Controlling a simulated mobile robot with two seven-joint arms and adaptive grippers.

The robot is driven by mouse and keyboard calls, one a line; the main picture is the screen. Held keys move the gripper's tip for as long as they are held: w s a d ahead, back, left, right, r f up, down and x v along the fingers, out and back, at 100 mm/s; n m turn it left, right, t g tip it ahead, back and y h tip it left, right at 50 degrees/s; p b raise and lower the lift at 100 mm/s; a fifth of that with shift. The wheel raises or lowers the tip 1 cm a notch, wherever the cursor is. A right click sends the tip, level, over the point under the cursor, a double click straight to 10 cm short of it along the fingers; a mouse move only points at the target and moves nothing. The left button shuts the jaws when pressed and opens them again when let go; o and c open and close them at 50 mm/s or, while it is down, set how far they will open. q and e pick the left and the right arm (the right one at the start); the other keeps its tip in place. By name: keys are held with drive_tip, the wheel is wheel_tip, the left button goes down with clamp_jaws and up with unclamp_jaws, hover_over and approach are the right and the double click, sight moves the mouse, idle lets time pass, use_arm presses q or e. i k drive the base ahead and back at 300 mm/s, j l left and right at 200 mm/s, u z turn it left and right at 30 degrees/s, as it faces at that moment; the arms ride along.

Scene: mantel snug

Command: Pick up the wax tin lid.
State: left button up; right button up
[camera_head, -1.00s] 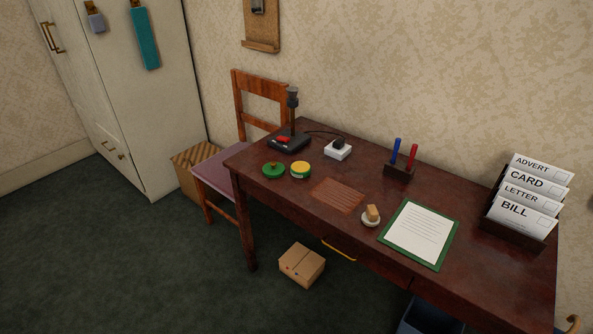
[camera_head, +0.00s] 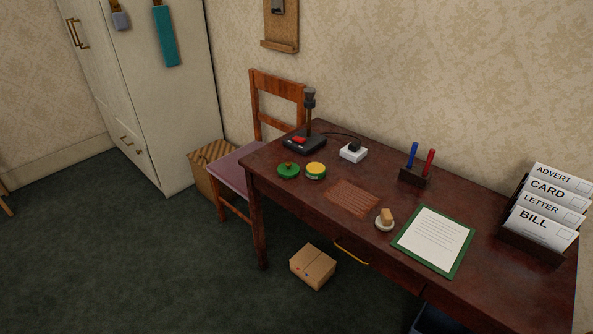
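The wax tin lid (camera_head: 288,170) is a round green disc with a small knob on top. It lies on the dark wooden desk (camera_head: 321,220) near its left end. Just right of it stands the wax tin (camera_head: 315,170), green-sided with a yellow top; the two are close together. Neither of my grippers shows in the head view.
A black stand with a red item (camera_head: 305,142) is behind the lid, with a white socket block (camera_head: 353,152) to its right. A wooden chair (camera_head: 277,104) stands at the desk's left end. A cardboard box (camera_head: 312,266) lies on the floor before the desk. Open carpet is at lower left.

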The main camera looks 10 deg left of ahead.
sight(287, 169)
drive_tip(key=j+z, duration=0.1)
drive_tip(key=z, duration=0.65)
drive_tip(key=j+z, duration=0.2)
drive_tip(key=z, duration=0.15)
drive_tip(key=j+z, duration=0.35)
drive_tip(key=k+j+z, duration=0.1)
drive_tip(key=j+z, duration=0.3)
drive_tip(key=k+j+z, duration=0.1)
drive_tip(key=j, duration=0.25)
drive_tip(key=k+j+z, duration=0.1)
drive_tip(key=j, duration=0.25)
drive_tip(key=k+j+z, duration=0.1)
drive_tip(key=j, duration=0.25)
drive_tip(key=k, duration=0.05)
